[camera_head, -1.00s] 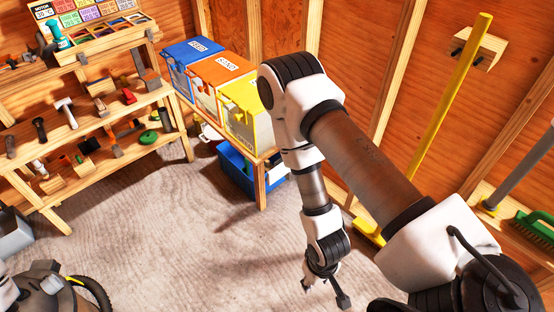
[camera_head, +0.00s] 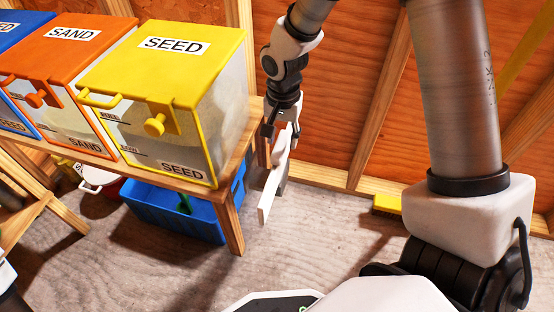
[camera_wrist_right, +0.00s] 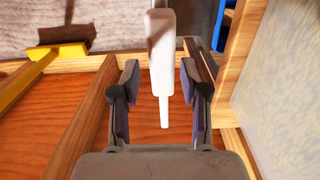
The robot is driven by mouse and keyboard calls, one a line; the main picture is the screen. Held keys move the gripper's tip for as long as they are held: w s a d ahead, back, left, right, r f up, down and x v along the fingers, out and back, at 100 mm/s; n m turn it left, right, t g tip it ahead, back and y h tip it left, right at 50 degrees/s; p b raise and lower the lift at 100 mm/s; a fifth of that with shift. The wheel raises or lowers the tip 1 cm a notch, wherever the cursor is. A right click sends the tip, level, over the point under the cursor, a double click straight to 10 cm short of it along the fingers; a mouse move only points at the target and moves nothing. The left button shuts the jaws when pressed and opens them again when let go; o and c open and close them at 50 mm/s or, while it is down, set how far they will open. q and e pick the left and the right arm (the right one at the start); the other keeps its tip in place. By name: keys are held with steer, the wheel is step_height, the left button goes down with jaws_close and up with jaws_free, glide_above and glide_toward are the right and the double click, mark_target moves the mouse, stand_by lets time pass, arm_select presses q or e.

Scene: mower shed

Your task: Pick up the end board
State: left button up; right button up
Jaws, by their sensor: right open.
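A white paddle-shaped board (camera_head: 268,192) with a narrow handle, which I take for the end board, shows in the head view beside the right end of the wooden bench. In the right wrist view the same white board (camera_wrist_right: 160,45) points its narrow handle toward my gripper. My right gripper (camera_wrist_right: 160,84) is open, with the handle between its two fingers and no clear contact. In the head view my right gripper (camera_head: 280,126) is above the board and partly covers its top. My left gripper is not in view.
A yellow SEED bin (camera_head: 190,60) and an orange SAND bin (camera_head: 75,55) stand on the bench (camera_head: 228,210), close left of the gripper. A blue crate (camera_head: 170,212) is below. A wood wall (camera_head: 335,100) is behind. The floor (camera_head: 300,240) in front is clear.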

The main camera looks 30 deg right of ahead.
steer(key=f+b, duration=0.1)
steer(key=f, duration=0.1)
steer(key=f+b, duration=0.1)
steer(key=f, duration=0.1)
steer(key=f+b, duration=0.2)
steer(key=shift+a, duration=0.25)
steer(key=shift+r, duration=0.15)
steer(key=shift+f, duration=0.3)
jaws_close()
